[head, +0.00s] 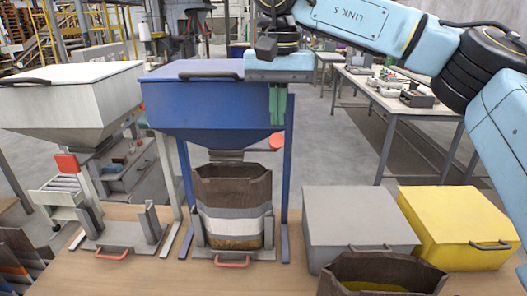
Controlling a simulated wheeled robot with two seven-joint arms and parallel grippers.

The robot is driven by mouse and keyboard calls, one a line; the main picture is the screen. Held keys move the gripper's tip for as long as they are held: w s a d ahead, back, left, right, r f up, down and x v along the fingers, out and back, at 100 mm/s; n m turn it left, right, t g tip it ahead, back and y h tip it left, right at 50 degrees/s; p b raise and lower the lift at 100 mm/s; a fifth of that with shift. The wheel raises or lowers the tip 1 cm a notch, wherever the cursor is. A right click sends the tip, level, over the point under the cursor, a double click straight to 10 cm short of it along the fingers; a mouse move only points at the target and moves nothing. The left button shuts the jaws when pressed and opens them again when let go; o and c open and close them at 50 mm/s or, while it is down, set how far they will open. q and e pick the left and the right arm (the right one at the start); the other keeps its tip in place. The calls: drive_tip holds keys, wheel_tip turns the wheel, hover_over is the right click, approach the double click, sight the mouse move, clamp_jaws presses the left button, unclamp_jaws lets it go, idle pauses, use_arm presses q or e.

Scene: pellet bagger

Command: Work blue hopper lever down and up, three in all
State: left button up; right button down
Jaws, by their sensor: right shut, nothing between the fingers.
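The blue hopper (212,108) stands on blue legs at the middle of the bench. Its lever shows as a red rounded end (277,141) at the hopper's right side, below the bin. My right gripper (277,122) points down in front of the hopper's right edge. Its green fingers are shut and empty, with their tips just above the red lever end; I cannot tell whether they touch it. A brown bag (233,188) with a pale band stands upright and open under the hopper's spout. My left gripper is not in view.
A white hopper (68,100) with a red paddle (66,163) stands at the left. A grey box (358,222) and a yellow box (460,225) stand at the right. Another open brown bag (382,270) is at the front edge. Red-handled trays (232,262) lie under both hoppers.

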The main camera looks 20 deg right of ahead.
idle(0.5)
